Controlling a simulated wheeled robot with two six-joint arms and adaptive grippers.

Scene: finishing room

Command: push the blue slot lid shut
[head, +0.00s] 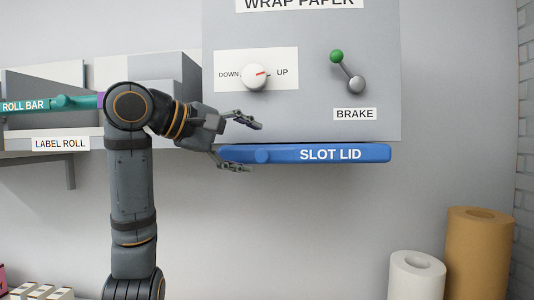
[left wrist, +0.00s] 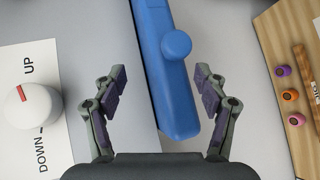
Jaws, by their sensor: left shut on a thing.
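The blue slot lid (head: 345,153), lettered SLOT LID, is a long flat bar along the lower edge of the grey wrap paper panel (head: 300,120). It has a round blue knob (head: 262,156) near its left end. My left gripper (head: 249,147) is at that left end, shut on the lid with one finger above and one below. In the left wrist view the lid (left wrist: 158,55) runs between the two fingers, with its knob (left wrist: 176,43) beyond the fingertips. Finger contact on each side is hard to make out there. My right gripper is not in view.
Above the lid are a white DOWN/UP dial (head: 254,77) and a green-tipped brake lever (head: 347,70). A teal roll bar (head: 50,103) is at the left. Brown (head: 478,250) and white (head: 416,275) rolls stand at lower right. The wall below the lid is clear.

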